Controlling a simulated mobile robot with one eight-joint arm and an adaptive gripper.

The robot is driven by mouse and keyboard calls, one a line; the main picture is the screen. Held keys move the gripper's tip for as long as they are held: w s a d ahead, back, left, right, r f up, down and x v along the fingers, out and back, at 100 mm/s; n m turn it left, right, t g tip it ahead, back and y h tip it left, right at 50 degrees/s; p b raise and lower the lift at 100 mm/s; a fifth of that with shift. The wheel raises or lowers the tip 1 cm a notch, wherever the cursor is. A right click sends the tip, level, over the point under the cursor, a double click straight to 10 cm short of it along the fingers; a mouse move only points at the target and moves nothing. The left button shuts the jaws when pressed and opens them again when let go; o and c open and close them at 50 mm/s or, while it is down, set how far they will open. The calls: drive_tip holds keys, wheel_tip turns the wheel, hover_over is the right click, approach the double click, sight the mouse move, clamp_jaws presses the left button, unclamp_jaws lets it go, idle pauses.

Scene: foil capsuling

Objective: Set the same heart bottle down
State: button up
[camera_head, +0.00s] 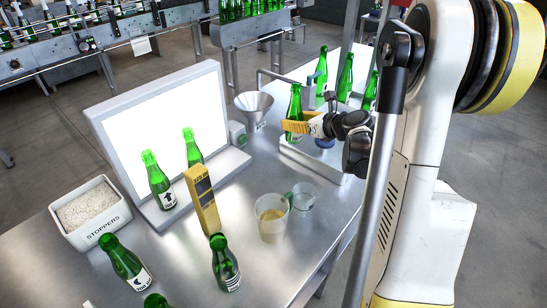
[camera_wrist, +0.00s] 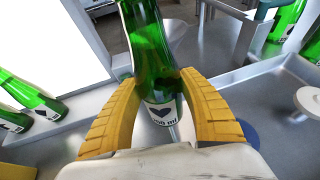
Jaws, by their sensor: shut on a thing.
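The heart bottle (camera_head: 294,101) is green glass and stands about upright at the fixture on the right part of the metal table. In the wrist view the heart bottle (camera_wrist: 150,45) shows a white label with a dark heart. My gripper (camera_head: 297,126), with yellow fingers, is shut on it from the right. In the wrist view the fingers of my gripper (camera_wrist: 157,88) lie on both sides of the bottle's body, just above the label. The base is partly hidden, and I cannot tell whether it touches the surface below.
More green bottles (camera_head: 345,78) stand behind the fixture. A funnel (camera_head: 254,106) is left of my gripper, and cups (camera_head: 271,214) are in front. A lit panel (camera_head: 160,120), a yellow device (camera_head: 202,199), a stoppers bin (camera_head: 92,212) and several bottles fill the left side.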

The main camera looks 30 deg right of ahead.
drive_tip(key=shift+w+a+f+b, duration=0.25)
drive_tip(key=shift+a+f+b, duration=0.4)
drive_tip(key=shift+a+f, duration=0.7)
drive_tip(key=shift+w+a+f+b, duration=0.25)
drive_tip(key=shift+a+f+b, duration=0.45)
drive_tip(key=shift+a+f, duration=0.65)
drive_tip(key=shift+w+a+f+b, duration=0.25)
drive_tip(key=shift+a+f+b, duration=0.4)
drive_tip(key=shift+a+f, duration=0.65)
drive_tip(key=shift+d+f, duration=0.25)
drive_tip(key=shift+f, duration=0.15)
drive_tip(key=o, duration=1.3)
drive_tip(key=shift+o, duration=0.2)
drive_tip(key=shift+r, duration=0.25)
drive_tip(key=p+v, duration=0.3)
drive_tip(key=v, duration=0.9)
drive_tip(key=shift+f, duration=0.15)
